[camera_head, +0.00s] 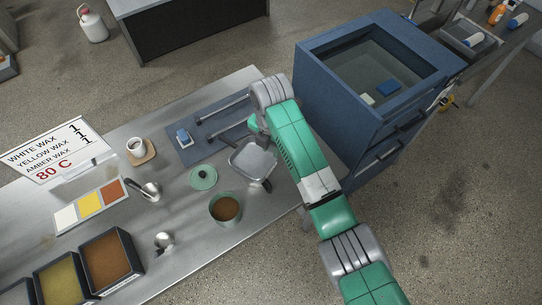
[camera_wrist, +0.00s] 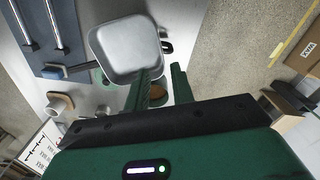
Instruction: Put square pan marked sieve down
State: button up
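The square pan (camera_head: 253,161) is light grey metal with rounded corners and a dark handle at its front-right side. It also shows in the wrist view (camera_wrist: 128,48), just beyond my fingers, with a dark handle on its right. No sieve marking is legible. My gripper (camera_wrist: 162,72) has two green fingers with a gap between them, and I see nothing held in the gap. The left fingertip overlaps the pan's lower right edge in that view; I cannot tell whether they touch. In the head view my gripper is mostly hidden by my arm above the pan.
A pot of brown liquid (camera_head: 225,209) and a green lid (camera_head: 203,177) stand near the pan. A blue mat (camera_head: 188,148) with two metal rods lies behind. A blue open-topped cabinet (camera_head: 311,72) stands right. Spoons, a cup (camera_head: 136,148) and wax trays (camera_head: 108,261) are left.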

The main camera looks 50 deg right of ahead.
jog(key=shift+r, duration=0.85)
